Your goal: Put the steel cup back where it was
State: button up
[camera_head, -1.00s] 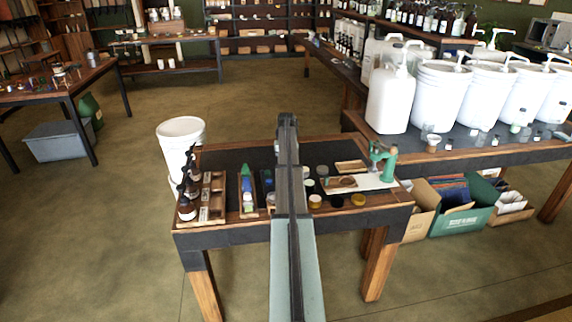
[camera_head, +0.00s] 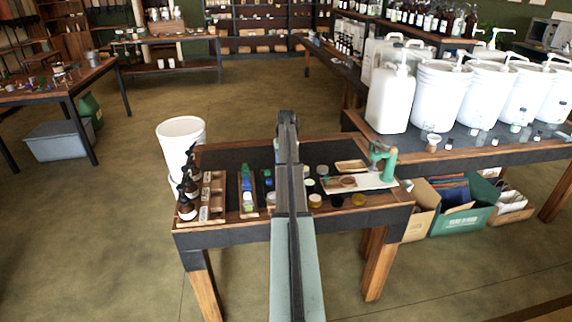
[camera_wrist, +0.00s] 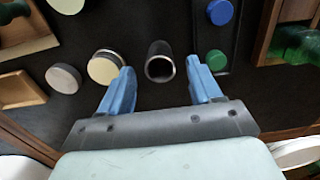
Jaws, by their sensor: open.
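The steel cup (camera_wrist: 160,67) stands on the dark mat in the wrist view, a dark open cylinder with a bright metal rim. My gripper (camera_wrist: 163,80) is open, with its two blue fingers spread to the left and right of the cup. The cup's rim lies between and slightly beyond the fingertips; I see no finger touching it. In the head view my arm hides the cup and the gripper.
A cream-lidded jar (camera_wrist: 105,67) sits close beside the left finger, with a pale round lid (camera_wrist: 63,78) further left. Blue (camera_wrist: 220,12) and green (camera_wrist: 216,60) caps lie near the right finger. Amber pump bottles (camera_head: 187,195) stand at the table's left end.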

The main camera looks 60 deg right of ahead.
notch_tip(320, 180, up, 11)
jog(key=shift+r, duration=0.15)
dwell(0.8)
